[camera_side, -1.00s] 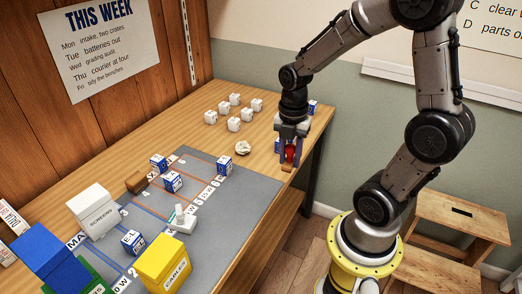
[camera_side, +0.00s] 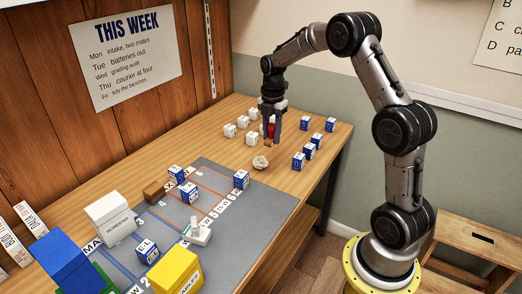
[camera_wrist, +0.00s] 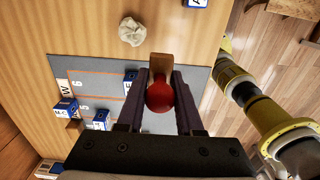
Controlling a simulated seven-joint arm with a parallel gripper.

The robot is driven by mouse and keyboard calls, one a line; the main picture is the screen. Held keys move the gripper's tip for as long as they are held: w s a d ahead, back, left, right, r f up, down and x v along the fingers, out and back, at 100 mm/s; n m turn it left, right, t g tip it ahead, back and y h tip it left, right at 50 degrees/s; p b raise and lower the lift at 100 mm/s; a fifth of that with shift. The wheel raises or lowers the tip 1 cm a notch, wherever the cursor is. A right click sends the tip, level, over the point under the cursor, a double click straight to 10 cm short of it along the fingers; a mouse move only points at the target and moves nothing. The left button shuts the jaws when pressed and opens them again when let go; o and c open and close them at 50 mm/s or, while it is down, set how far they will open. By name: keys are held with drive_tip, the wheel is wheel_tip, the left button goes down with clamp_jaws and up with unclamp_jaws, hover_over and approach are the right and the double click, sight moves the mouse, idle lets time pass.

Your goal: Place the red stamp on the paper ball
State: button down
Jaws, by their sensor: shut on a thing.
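The red stamp has a round red knob (camera_side: 271,129) over a wooden block (camera_wrist: 158,64). My gripper (camera_side: 272,136) is shut on it and points down, holding it above the table as far as I can tell. The crumpled white paper ball (camera_side: 260,162) lies on the bare wood just beyond the grey mat. In the side view it is a little below and left of the stamp. In the wrist view the paper ball (camera_wrist: 132,32) is above and left of the stamp, apart from it. Part of the red knob is hidden between the fingers.
Several white cubes (camera_side: 229,130) stand left of my gripper, and several blue-and-white cubes (camera_side: 298,160) stand right of it. The grey mat (camera_side: 255,209) carries more cubes, a white SCREENS box (camera_side: 110,220) and a yellow box (camera_side: 176,270).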

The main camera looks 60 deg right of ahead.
hover_over(261, 157)
wheel_tip(261, 157, down, 6)
drive_tip(key=shift+s+f, duration=0.1)
drive_tip(key=shift+f, duration=1.75)
drive_tip(key=shift+f, duration=0.2)
drive_tip(key=c, duration=0.6)
unclamp_jaws()
drive_tip(key=shift+o, duration=0.2)
drive_tip(key=shift+r, duration=0.15)
